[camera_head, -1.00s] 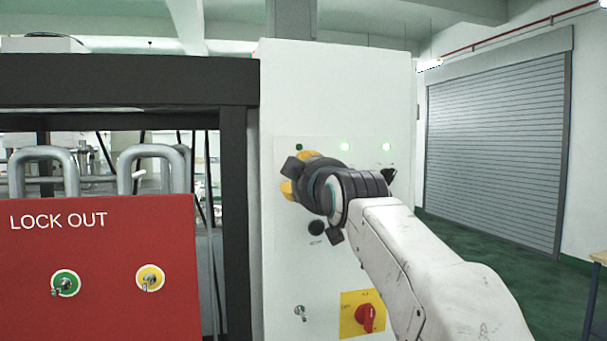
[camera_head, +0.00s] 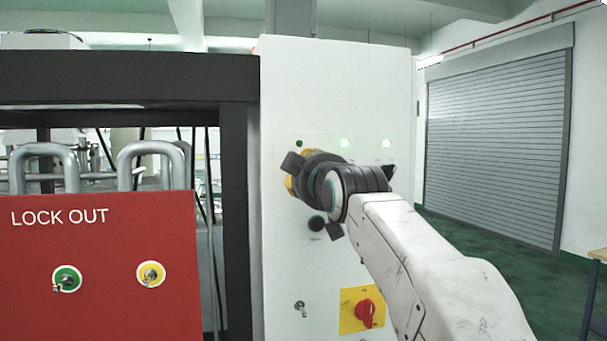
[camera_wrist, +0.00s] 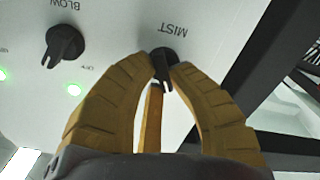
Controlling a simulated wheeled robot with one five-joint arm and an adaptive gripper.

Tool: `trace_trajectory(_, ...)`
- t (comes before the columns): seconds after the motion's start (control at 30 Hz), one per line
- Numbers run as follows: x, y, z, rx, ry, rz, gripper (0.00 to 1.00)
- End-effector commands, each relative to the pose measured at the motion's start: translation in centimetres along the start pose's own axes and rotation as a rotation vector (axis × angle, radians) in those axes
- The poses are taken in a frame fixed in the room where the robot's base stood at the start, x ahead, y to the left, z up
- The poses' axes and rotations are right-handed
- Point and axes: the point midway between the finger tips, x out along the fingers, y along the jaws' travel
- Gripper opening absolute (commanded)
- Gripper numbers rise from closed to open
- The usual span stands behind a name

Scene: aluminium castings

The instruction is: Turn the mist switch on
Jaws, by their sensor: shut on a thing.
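The mist switch (camera_wrist: 163,61) is a black rotary knob under the label MIST, which appears inverted in the wrist view. My gripper (camera_wrist: 163,76) has its yellow ribbed fingers closed around this knob, one on each side. The knob's pointer aims down and slightly right in that view. In the head view my gripper (camera_head: 296,178) is against the white panel (camera_head: 340,95) and hides the mist switch. A dark green lamp (camera_head: 299,144) is above the gripper, and looks unlit.
The blow knob (camera_wrist: 65,43) is beside the mist switch. Two lamps glow green (camera_head: 345,144), (camera_head: 386,144). Below are a black knob (camera_head: 317,223), a key switch (camera_head: 300,308) and a red knob (camera_head: 366,312). A red LOCK OUT box (camera_head: 100,250) and dark frame (camera_head: 234,200) stand left.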

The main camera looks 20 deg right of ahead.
Motion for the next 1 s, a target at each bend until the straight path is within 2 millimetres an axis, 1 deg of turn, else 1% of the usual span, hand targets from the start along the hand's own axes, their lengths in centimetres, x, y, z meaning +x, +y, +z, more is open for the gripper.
trace_trajectory(0.17, 0.12, -0.10, 0.23, 0.013, -0.004, -0.002, 0.00)
trace_trajectory(0.37, 0.16, -0.16, 0.42, 0.092, -0.006, -0.002, 0.00)
trace_trajectory(0.57, 0.20, -0.19, 0.59, 0.248, -0.008, -0.001, 0.00)
trace_trajectory(1.0, 0.23, -0.21, 0.80, 0.661, -0.013, 0.002, 0.00)
